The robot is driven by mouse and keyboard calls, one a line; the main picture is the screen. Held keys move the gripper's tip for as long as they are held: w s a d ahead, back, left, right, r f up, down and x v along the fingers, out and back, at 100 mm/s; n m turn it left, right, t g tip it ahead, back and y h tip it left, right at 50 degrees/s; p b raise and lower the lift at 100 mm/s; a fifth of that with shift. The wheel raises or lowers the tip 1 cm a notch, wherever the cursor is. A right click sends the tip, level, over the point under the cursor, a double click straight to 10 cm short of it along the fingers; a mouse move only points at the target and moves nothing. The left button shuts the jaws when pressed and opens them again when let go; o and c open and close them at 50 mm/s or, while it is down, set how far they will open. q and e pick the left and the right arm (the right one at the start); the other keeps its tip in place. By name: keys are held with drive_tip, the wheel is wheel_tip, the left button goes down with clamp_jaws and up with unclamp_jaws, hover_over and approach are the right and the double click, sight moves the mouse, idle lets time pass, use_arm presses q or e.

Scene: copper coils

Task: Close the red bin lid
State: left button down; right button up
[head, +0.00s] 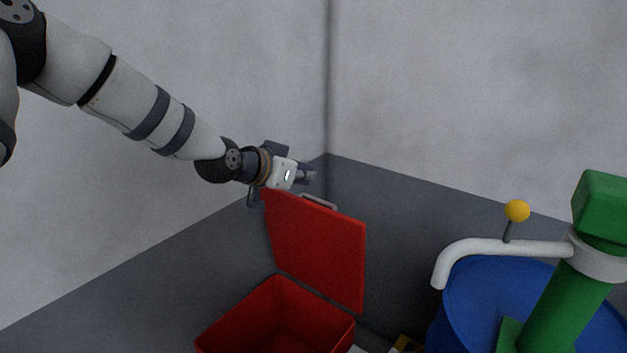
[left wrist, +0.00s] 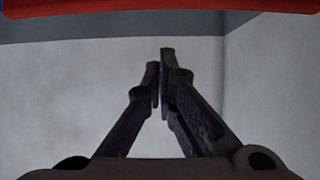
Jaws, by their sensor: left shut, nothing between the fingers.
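The red bin (head: 338,332) stands low at the bottom middle of the head view, open at the top and empty as far as I see. Its red lid (head: 318,245) stands raised, close to upright, at the bin's back right edge, with a grey handle (head: 318,201) at its top. My left gripper (head: 311,174) is just above the lid's top edge, near the handle; I cannot tell if it touches. In the left wrist view its fingers (left wrist: 160,75) are shut with nothing between them, and a red strip of the lid (left wrist: 170,7) crosses the top. My right gripper is out of view.
A blue barrel (head: 478,300) stands right of the bin. Grey walls (head: 450,90) meet in a corner behind the lid.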

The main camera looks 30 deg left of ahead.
use_arm(q)
drive_tip(key=w+f, duration=0.3)
drive_tip(key=f, duration=0.3)
drive_tip(key=shift+w+d+b, duration=0.2)
drive_tip(key=shift+d+b, duration=0.1)
drive_tip(key=shift+b, duration=0.1)
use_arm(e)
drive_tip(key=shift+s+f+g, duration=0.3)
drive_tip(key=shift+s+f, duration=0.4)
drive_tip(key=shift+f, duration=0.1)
